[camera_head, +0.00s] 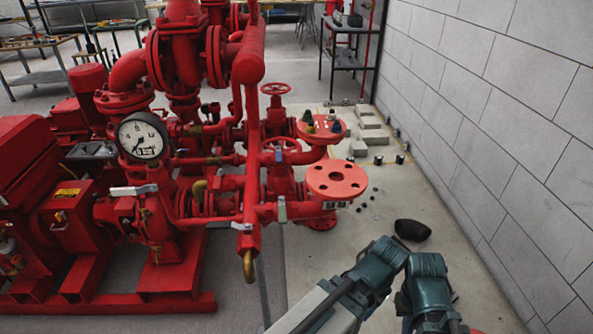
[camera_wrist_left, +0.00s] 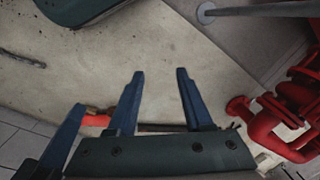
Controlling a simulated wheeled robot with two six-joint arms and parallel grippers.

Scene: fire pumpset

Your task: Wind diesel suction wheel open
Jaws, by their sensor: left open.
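Two round red handwheels show on the valves of the red pump set in the head view: an upper one (camera_head: 275,88) and a lower one (camera_head: 281,144), partly crossed by a red pipe. I cannot tell from a label which is the diesel suction wheel. My left gripper (camera_wrist_left: 160,73) shows in the left wrist view with its blue fingers apart and nothing between them. Floor lies behind the fingers, and neither wheel can be made out beside them. In the head view teal arm links stand at the lower right, clear of the wheels; no fingertips can be made out there.
A red flange (camera_head: 337,179) sticks out right of the valves. A pressure gauge (camera_head: 142,137) stands at the left. Grey blocks (camera_head: 367,123) and small dark parts lie on the floor near the block wall (camera_head: 510,110). A dark rounded object (camera_head: 412,230) is beyond the arm links.

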